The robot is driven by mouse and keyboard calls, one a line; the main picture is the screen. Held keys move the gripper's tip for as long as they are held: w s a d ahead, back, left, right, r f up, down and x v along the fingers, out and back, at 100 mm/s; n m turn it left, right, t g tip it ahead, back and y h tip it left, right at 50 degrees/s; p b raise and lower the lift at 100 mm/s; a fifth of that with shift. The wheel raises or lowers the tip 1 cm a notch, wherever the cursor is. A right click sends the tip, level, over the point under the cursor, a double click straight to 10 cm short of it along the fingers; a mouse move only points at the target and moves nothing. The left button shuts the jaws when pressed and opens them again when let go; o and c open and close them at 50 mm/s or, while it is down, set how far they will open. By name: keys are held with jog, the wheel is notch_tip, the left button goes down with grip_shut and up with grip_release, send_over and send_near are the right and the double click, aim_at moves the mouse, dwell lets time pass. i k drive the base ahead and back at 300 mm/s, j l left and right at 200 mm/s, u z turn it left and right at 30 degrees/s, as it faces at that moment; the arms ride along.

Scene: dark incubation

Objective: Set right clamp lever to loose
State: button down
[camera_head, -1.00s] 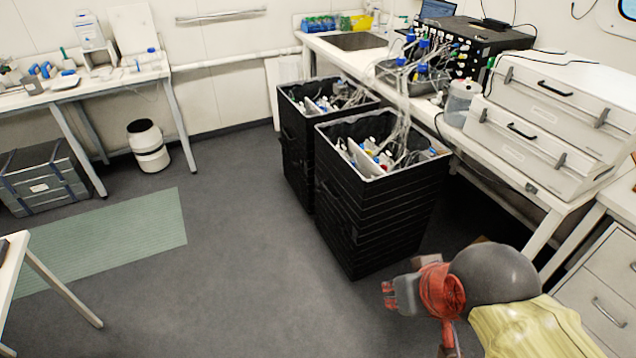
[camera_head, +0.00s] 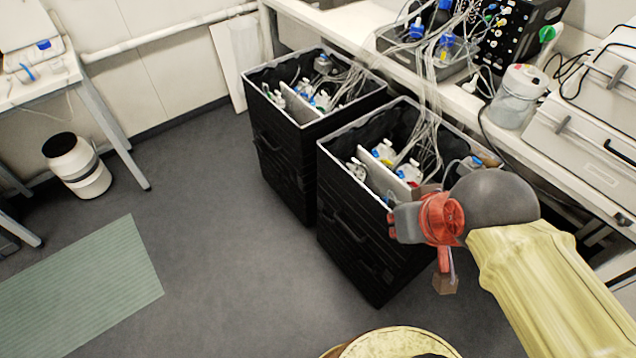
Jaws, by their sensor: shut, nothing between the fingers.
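I cannot pick out the right clamp lever in the head view. Two black open-topped bins stand on the floor, a left one (camera_head: 285,150) and a right one (camera_head: 345,235), with bottles and tubing inside. My gripper (camera_head: 392,226), grey with red parts, is shut and empty. It appears in front of the right bin's right side and hides part of it. I cannot tell whether it touches the bin.
The white bench (camera_head: 480,110) behind the bins carries a clear jug (camera_head: 517,97), a pale case (camera_head: 590,150) and a dark tubing unit (camera_head: 515,35). A white bin (camera_head: 80,168) stands at left. The floor (camera_head: 225,265) before the bins is clear, with a green mat (camera_head: 85,290).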

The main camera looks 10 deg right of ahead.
aim_at(333, 223)
jog(key=i+j+z, duration=0.2)
jog(key=i+j, duration=0.5)
jog(key=i, duration=0.15)
